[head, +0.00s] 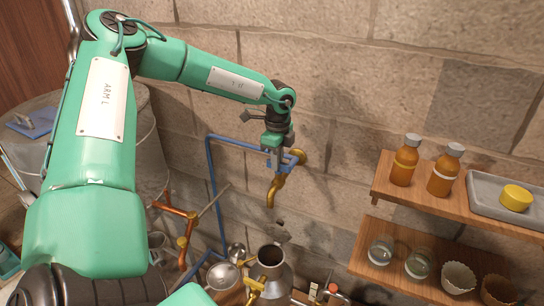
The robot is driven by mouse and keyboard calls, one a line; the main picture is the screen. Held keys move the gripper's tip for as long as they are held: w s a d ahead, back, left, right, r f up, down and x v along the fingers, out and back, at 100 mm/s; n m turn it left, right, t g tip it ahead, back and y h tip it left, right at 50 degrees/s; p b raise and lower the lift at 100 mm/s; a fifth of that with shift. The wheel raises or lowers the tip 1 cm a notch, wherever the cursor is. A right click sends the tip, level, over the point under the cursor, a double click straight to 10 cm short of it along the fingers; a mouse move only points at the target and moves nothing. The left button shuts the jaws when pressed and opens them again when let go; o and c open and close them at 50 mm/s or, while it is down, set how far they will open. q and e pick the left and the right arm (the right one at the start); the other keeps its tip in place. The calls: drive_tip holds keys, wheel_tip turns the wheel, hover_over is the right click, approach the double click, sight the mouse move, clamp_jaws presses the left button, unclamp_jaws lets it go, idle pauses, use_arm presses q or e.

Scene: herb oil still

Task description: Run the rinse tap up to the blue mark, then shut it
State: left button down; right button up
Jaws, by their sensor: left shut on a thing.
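The rinse tap (275,190) is a brass spout on the stone wall, bent downward, with a round brass flange behind it. Its blue handle (291,161) shows beside my left gripper (273,160). My left gripper points down at the tap and is shut on the handle; its fingers hide part of it. I cannot make out water at the spout. A grey metal can (270,272) with an open round mouth stands below the tap. I cannot make out a blue mark. My right gripper is not in view.
A blue pipe (211,185) runs along the wall to the tap. Copper piping with a brass valve (184,242) is at the left. A wooden shelf (445,203) at the right holds amber bottles (404,162) and a grey tray (484,197). Jars and cups stand on the lower shelf.

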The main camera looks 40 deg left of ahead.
use_arm(q)
drive_tip(key=shift+f+n+b, duration=0.25)
drive_tip(key=shift+n+b, duration=0.55)
drive_tip(key=shift+b, duration=0.75)
drive_tip(key=shift+r+n+b, duration=0.1)
drive_tip(key=shift+n+b, duration=0.7)
drive_tip(key=shift+b, duration=0.3)
drive_tip(key=shift+s+r, duration=0.1)
drive_tip(key=shift+r, duration=0.05)
